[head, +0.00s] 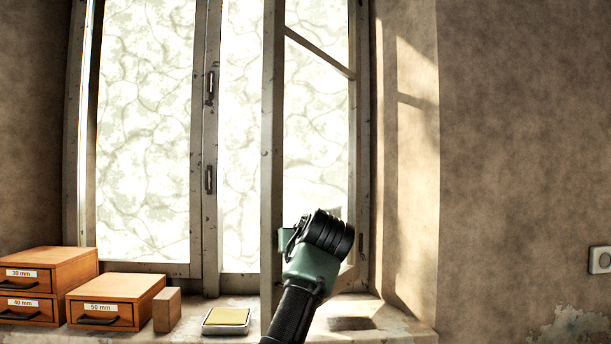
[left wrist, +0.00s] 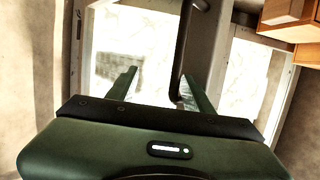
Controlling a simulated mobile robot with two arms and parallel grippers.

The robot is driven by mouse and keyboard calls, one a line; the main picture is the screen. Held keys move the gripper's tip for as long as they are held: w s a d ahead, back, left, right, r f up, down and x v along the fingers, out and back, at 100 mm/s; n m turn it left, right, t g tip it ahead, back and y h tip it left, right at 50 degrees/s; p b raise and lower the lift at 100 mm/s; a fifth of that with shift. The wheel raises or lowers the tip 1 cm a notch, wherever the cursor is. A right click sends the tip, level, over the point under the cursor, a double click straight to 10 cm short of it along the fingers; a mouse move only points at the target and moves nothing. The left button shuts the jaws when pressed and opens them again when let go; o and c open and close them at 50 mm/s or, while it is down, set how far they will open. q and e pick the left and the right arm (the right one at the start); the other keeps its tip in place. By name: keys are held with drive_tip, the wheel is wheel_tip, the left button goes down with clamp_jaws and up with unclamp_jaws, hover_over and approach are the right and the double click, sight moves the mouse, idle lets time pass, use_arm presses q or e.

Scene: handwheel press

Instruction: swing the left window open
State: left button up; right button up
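The left window (head: 146,267) lies flat in its frame in the head view and looks shut. The right window (head: 271,150) stands swung inward, its free edge toward me. My left gripper (head: 285,240) is at this free edge, low down; its fingers are largely hidden there. In the left wrist view, which is upside down, the gripper (left wrist: 155,88) is open. A dark bar-like handle (left wrist: 185,55) on a pale upright ends between the fingers, close to the right one; I cannot tell whether they touch. My right gripper is not in view.
Wooden drawer boxes (head: 117,288), a wooden block (head: 166,309) and a white tray with a yellow pad (head: 226,330) stand on the sill at the left. Dark fittings (head: 210,180) sit on the middle post. A wall switch (head: 600,260) is at far right.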

use_arm(q)
wheel_tip(320, 180, up, 17)
drive_tip(key=s+d+t, duration=0.1)
drive_tip(key=d+t, duration=0.1)
drive_tip(key=t, duration=0.1)
drive_tip(key=shift+s+d+m, duration=0.15)
drive_tip(key=shift+s+m, duration=0.15)
drive_tip(key=shift+s, duration=0.05)
wheel_tip(320, 180, down, 16)
drive_tip(key=w+a+g, duration=0.2)
drive_tip(key=a+g, duration=0.1)
drive_tip(key=g, duration=0.2)
drive_tip(key=s+d+b, duration=0.2)
drive_tip(key=s+d, duration=0.4)
drive_tip(key=d, duration=0.2)
drive_tip(key=shift+s+f+n, duration=0.2)
drive_tip(key=shift+s+n, duration=0.05)
drive_tip(key=shift+n, duration=0.15)
